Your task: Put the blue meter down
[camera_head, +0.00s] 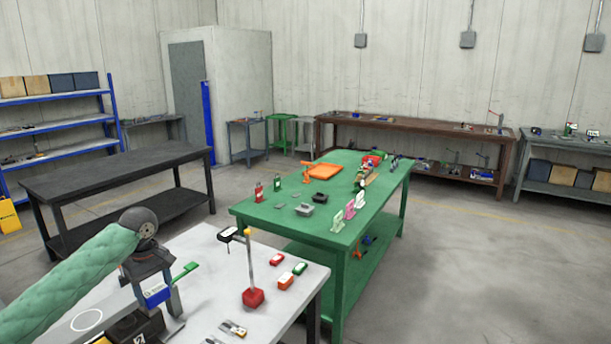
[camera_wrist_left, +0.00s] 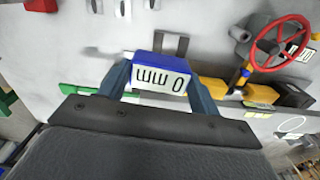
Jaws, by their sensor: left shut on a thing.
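The blue meter (camera_head: 157,296) is a small blue block with a white face, low over the left part of the white table (camera_head: 215,262) in the head view. In the left wrist view the blue meter (camera_wrist_left: 160,76) shows its face, reading "0 mm" upside down. My left gripper (camera_head: 160,287) points down and is shut on it; its two fingers (camera_wrist_left: 160,88) press the meter's sides in the wrist view. I cannot tell whether the meter touches the table. My right gripper is not in view.
A stand with a red base (camera_head: 253,298) and red and green meters (camera_head: 286,282) are on the white table's right part. A red handwheel (camera_wrist_left: 282,42) is near the gripper in the wrist view. A green table (camera_head: 325,205) stands beyond.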

